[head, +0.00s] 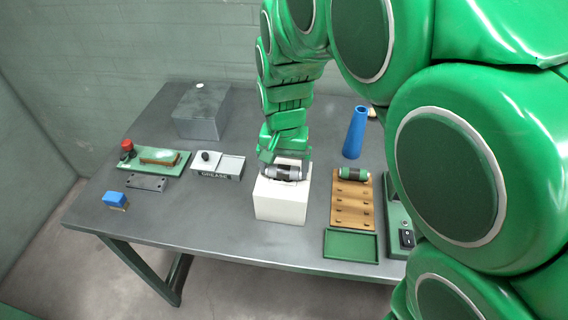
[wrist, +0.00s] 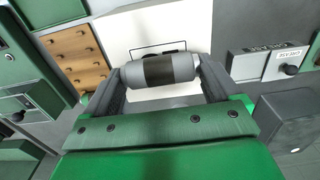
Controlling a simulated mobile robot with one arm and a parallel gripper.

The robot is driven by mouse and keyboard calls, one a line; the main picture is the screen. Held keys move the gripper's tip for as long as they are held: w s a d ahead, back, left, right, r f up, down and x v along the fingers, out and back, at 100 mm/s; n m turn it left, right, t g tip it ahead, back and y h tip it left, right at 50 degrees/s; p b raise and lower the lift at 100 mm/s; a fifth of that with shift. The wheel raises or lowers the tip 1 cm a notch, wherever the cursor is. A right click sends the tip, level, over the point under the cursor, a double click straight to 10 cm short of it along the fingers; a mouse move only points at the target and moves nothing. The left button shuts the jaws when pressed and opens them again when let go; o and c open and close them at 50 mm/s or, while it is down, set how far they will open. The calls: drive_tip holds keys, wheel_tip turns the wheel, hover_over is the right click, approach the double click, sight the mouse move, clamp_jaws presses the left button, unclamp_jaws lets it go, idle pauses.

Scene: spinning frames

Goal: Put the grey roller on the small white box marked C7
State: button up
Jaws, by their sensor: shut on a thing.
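The grey roller (head: 283,173), with a dark middle band, is between the fingers of my gripper (head: 285,168). My gripper is shut on the roller by its ends, and the roller lies level across the fingers in the wrist view (wrist: 158,70). The roller is over the top of the white box (head: 280,205). In the wrist view the white box (wrist: 190,22) shows behind the roller, with a black outlined mark partly hidden by it. I cannot read C7. Whether the roller touches the box top is not clear.
Right of the box stand a wooden peg board (head: 352,205) holding a green-ended roller (head: 354,174), a green tray (head: 350,245) and a blue cone (head: 355,132). Left are a GREASE box (head: 217,166), a green board with a brush (head: 175,160), and a blue block (head: 115,198).

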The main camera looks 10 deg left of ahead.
sight(284, 167)
drive_tip(key=shift+f, duration=0.1)
drive_tip(key=o, duration=0.9)
drive_tip(key=shift+c, duration=0.2)
wheel_tip(284, 167, up, 12)
